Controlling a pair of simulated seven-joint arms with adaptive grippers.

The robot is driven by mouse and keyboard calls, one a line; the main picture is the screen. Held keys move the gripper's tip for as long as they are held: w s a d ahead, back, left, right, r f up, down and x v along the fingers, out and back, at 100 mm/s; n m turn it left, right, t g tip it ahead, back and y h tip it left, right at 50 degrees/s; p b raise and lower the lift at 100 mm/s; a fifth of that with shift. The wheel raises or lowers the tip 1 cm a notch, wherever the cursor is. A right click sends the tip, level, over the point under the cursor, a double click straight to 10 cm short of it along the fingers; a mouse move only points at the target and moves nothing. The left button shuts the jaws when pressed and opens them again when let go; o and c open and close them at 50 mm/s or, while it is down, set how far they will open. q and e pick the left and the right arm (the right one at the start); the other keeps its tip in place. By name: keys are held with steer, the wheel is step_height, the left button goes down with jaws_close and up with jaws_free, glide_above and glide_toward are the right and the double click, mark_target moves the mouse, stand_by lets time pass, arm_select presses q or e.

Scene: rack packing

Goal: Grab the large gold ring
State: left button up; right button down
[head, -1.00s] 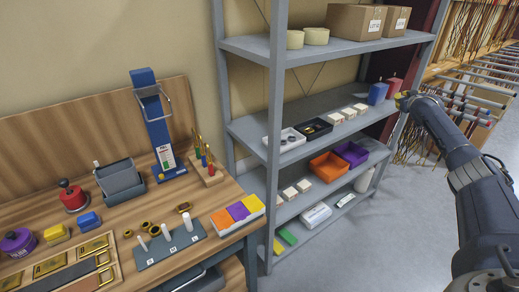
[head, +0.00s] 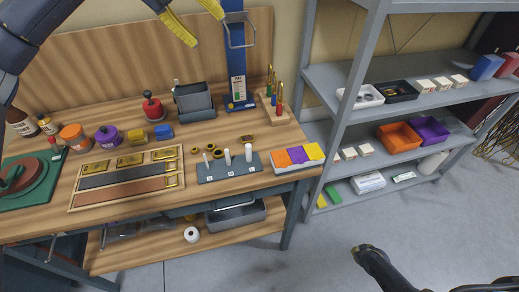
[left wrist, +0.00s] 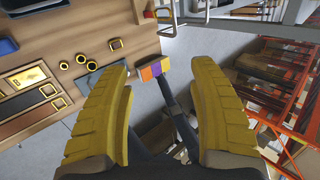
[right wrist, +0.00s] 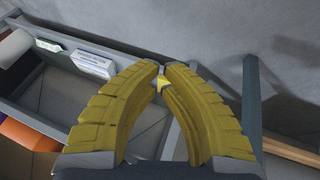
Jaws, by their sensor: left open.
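Several small gold rings lie on the wooden workbench behind the peg board (head: 230,168). One ring (head: 218,154) is nearest the pegs, and others (head: 195,153) lie to its left. Which ring is largest is hard to tell at this size. The left wrist view shows the rings (left wrist: 80,59) too, beyond the left finger. My left gripper (head: 206,28) is open and empty, high above the back of the bench, apart from the rings. My right gripper (right wrist: 161,67) has its fingertips together, low in front of the shelf; nothing clear is held.
A blue stand (head: 236,60), a grey bin (head: 195,100) and a tool block (head: 272,108) stand at the back. A tray with colored compartments (head: 297,156) is at the right edge. The grey shelf (head: 340,75) stands right of the bench.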

arm_select(q)
steer(key=s+f+g+y, duration=0.2)
steer(key=s+f+y, duration=0.2)
steer(key=f, duration=0.8)
steer(key=g+y, duration=0.1)
steer(key=y, duration=0.2)
glide_above(218, 154)
step_height(218, 154, down, 18)
steer(key=shift+r, duration=0.2)
steer(key=shift+n, duration=0.3)
steer(key=shift+s+d+f, duration=0.1)
steer(key=shift+f, duration=3.05)
arm_select(e)
steer(key=s+a+f+g, duration=0.1)
steer(key=s+a+f, duration=0.2)
steer(key=s+a, duration=0.5)
steer(key=s+a+f+g+y, duration=0.1)
steer(key=s+a+f, duration=0.3)
steer(key=s+a, duration=0.4)
steer(key=s+a+f+n+g+y, duration=0.1)
steer(key=s+a, duration=0.7)
steer(key=s, duration=1)
steer(key=shift+f+g, duration=0.5)
steer(key=shift+f, duration=0.65)
steer(key=shift+s, duration=0.1)
arm_select(q)
steer(key=c, duration=1.3)
